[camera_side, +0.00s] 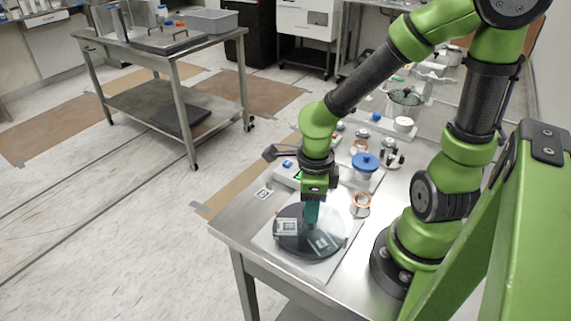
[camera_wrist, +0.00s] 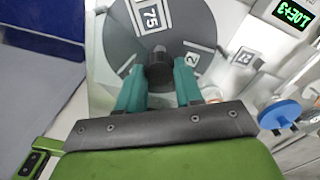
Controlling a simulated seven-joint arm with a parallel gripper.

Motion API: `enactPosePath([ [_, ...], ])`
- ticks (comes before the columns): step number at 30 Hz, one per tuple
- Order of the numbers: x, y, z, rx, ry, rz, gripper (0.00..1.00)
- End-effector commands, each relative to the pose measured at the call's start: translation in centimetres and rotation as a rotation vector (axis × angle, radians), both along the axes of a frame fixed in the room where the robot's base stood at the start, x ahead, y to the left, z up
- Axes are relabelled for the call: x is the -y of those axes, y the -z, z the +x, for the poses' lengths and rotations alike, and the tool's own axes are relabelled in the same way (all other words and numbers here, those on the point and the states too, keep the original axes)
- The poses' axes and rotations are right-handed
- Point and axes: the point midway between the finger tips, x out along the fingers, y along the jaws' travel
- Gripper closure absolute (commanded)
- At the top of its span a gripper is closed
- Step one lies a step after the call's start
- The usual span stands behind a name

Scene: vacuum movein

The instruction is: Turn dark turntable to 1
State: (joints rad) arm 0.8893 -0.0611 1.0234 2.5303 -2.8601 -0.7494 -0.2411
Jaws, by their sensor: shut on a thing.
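The dark turntable (camera_side: 297,249) is a round grey disc on a white base plate (camera_side: 272,245) at the table's front corner. It also shows in the wrist view (camera_wrist: 120,48), with a "75" label (camera_wrist: 150,15) at its top and a partly hidden label (camera_wrist: 192,60), seemingly with a 2, at its right. A dark knob (camera_wrist: 160,72) rises from the disc's middle. My gripper (camera_side: 311,221) points down over the disc. In the wrist view its teal fingers (camera_wrist: 159,80) are shut on the knob, one on each side. I see no label that clearly reads 1.
A marker tag (camera_wrist: 244,57) lies right of the disc, near a scale with a lit green display (camera_wrist: 293,14). A blue-lidded pot (camera_side: 365,164) and a copper-coloured ring (camera_side: 360,204) stand behind and right of it. The floor left of the table is clear.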

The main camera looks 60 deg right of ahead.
Motion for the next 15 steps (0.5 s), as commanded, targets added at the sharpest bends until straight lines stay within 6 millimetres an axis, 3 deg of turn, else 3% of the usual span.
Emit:
enactPosePath([
  [15, 0.0, -0.08, 0.09, 0.001, -0.261, -0.001, 1.0],
])
